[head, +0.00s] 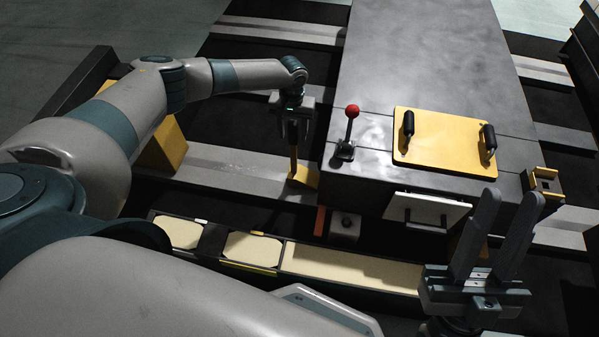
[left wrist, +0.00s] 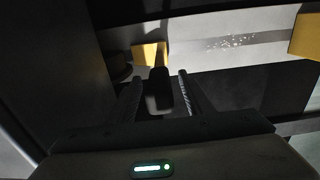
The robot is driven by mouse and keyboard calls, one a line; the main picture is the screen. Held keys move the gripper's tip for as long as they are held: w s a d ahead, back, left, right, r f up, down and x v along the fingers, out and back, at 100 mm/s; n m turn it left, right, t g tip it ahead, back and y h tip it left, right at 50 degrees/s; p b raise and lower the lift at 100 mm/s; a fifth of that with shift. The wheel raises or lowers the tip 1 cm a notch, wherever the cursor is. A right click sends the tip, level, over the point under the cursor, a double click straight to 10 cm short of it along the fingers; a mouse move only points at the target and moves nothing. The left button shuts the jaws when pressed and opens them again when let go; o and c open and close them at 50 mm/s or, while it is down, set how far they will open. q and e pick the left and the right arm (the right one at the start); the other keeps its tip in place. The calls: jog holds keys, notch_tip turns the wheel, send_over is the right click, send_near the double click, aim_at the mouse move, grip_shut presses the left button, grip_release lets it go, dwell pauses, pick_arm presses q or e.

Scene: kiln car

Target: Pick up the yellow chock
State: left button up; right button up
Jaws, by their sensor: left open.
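The yellow chock (head: 305,175) sits on the grey rail left of the dark car body in the head view. It also shows in the left wrist view (left wrist: 150,55), partly hidden by a dark upright piece (left wrist: 158,88). My left gripper (head: 294,142) points down, just above the chock. Its fingers are apart, and in the left wrist view (left wrist: 158,82) the dark piece appears between them. I cannot tell whether they touch it. My right gripper (head: 508,195) is open and empty at the lower right, fingers pointing up.
A larger yellow block (head: 166,147) stands on the rail behind my left arm. A red-knobbed lever (head: 351,127) and a yellow plate (head: 444,139) with two black handles are on the car. A long tray (head: 345,268) with pale inserts lies in front.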

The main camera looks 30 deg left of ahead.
pick_arm(q)
grip_shut()
dwell(1.4)
jog(key=shift+w+r, duration=0.15)
